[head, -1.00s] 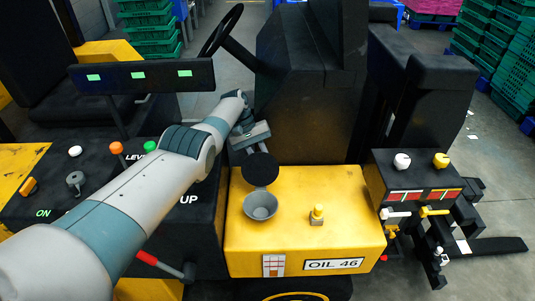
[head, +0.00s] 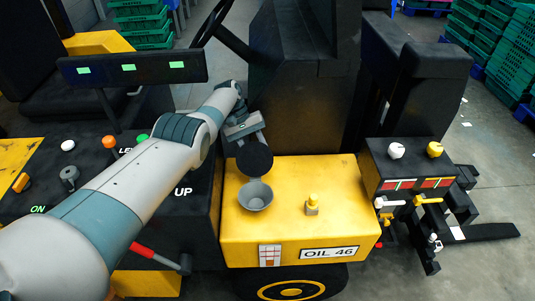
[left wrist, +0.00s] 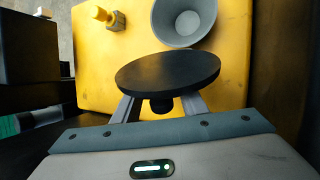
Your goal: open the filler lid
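The filler lid is a round black disc (head: 255,160), raised and tilted up behind the grey filler cup (head: 255,196) on the yellow housing (head: 335,205). The cup's mouth is uncovered. In the left wrist view the lid (left wrist: 168,70) stands between my fingers and the cup (left wrist: 183,18), with its short black knob (left wrist: 161,105) facing me. My left gripper (head: 246,138) is behind the lid. In the left wrist view its fingers (left wrist: 160,106) stand apart on either side of the knob, with gaps visible; their tips are hidden by the lid. My right gripper is not in view.
A yellow knob (head: 312,204) stands on the housing right of the cup. A black seat-like block (head: 302,95) rises behind, and a steering wheel (head: 212,22) is at upper left. A lever box (head: 410,172) stands at right. A red-handled lever (head: 142,250) is below my left arm.

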